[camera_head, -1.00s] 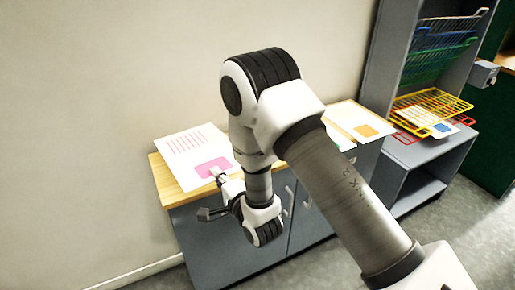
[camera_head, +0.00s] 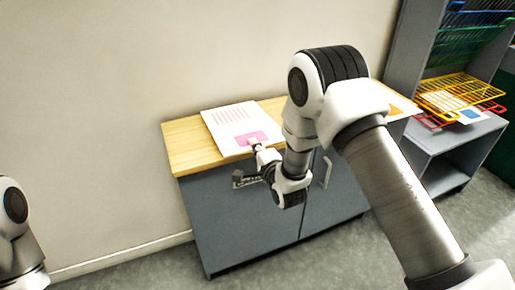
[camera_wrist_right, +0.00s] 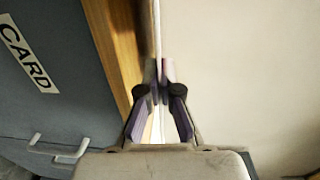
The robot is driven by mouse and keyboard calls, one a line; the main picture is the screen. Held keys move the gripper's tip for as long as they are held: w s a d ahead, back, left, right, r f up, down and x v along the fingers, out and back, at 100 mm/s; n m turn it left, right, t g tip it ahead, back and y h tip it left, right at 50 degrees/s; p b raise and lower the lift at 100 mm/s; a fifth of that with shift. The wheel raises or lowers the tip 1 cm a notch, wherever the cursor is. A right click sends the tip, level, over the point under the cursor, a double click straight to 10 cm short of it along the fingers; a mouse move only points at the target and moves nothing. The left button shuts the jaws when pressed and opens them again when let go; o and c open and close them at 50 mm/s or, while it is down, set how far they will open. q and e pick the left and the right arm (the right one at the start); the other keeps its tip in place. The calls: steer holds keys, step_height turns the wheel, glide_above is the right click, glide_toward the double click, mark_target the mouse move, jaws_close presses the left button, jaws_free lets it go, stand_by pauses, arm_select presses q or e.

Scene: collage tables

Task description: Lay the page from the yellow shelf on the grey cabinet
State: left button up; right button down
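A white page with pink lines and a pink block (camera_head: 235,118) is at the wooden top of the grey cabinet (camera_head: 240,215). It lies flat along the top, right of the left end; I cannot tell whether it touches the wood. My right gripper (camera_head: 254,146) is shut on its front edge, by the pink block. In the right wrist view, the fingers (camera_wrist_right: 160,88) close on the page (camera_wrist_right: 156,35), seen edge-on beside the wooden edge. The yellow shelf (camera_head: 460,92) is a wire tray in the rack at right. My left gripper is out of view.
Another page with an orange block (camera_head: 401,104) lies at the cabinet's right end, partly behind my right arm. A page with a blue block (camera_head: 470,115) is by the red tray (camera_head: 432,122) under the yellow one. Bare wood (camera_head: 185,145) shows at the left end.

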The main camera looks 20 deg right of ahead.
mark_target(253, 155)
steer(key=shift+w+f+b, duration=0.35)
steer(key=shift+w+f, duration=0.1)
steer(key=shift+f, duration=0.35)
steer(key=shift+c, duration=2.4)
jaws_free()
steer(key=shift+s, duration=0.1)
steer(key=shift+f, duration=0.1)
steer(key=shift+f+b, duration=1.05)
steer(key=shift+f, duration=0.35)
